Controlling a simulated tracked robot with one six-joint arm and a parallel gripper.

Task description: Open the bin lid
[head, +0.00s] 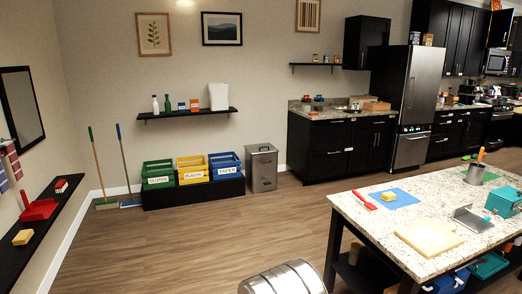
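A grey metal bin (263,174) stands on the floor by the back wall, right of the row of sorting crates. Its lid (262,149) looks shut, lying flat on top with a small handle or catch showing near the front. The inside of the bin is hidden. My gripper is not in this view, so its position relative to the bin cannot be seen.
Green, yellow and blue crates (158,173) sit on a low black base left of the bin. Dark cabinets (334,148) stand to its right. A granite-topped table (357,215) fills the right foreground. The wooden floor (213,230) before the bin is clear.

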